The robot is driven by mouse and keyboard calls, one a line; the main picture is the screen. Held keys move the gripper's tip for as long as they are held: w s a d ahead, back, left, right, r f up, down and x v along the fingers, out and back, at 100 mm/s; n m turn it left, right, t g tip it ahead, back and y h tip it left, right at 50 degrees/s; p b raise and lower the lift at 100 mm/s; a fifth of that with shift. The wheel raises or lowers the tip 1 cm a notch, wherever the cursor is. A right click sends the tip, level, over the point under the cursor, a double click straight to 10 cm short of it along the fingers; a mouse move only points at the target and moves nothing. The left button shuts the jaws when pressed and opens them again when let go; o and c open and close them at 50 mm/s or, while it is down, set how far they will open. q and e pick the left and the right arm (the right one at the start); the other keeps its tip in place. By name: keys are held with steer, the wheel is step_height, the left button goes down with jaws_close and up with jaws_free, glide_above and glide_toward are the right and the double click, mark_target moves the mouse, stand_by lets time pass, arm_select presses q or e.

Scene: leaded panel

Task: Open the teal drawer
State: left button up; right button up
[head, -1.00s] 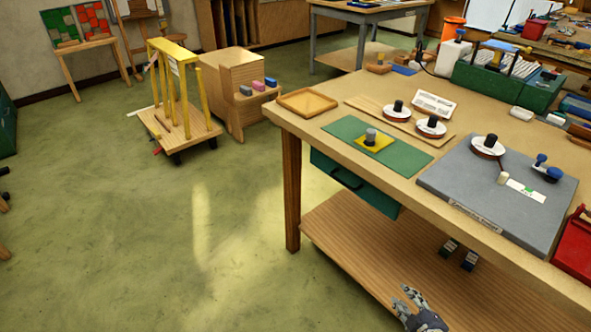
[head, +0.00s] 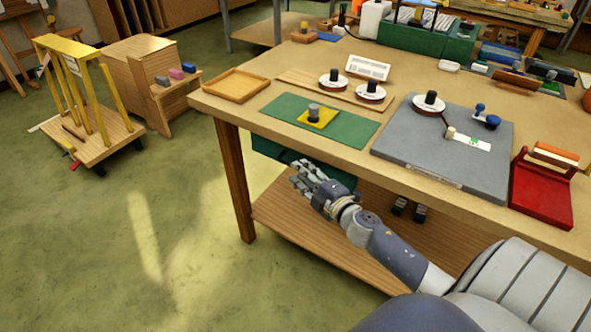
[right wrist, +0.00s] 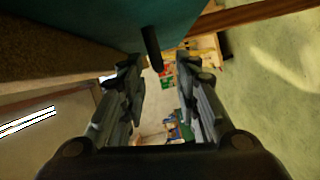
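The teal drawer (head: 267,148) hangs under the front left part of the wooden worktable and looks closed. My right gripper (head: 302,176) is in front of the drawer and covers part of its face in the head view. In the right wrist view the drawer (right wrist: 105,22) fills the top, and its dark bar handle (right wrist: 151,48) sticks out just beyond the fingertips. The fingers of my right gripper (right wrist: 158,70) are spread, with nothing between them. The handle lies ahead of the gap; I cannot tell whether a finger touches it. My left gripper is not in view.
The worktable (head: 232,112) carries a wooden tray (head: 236,85), a green mat (head: 350,130), a grey board (head: 400,150) and a red stand (head: 540,200). A table leg (head: 236,180) and lower shelf (head: 285,218) are close to my arm.

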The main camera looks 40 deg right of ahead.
steer(key=shift+w+f, duration=0.15)
steer(key=shift+w, duration=1.35)
jaws_close()
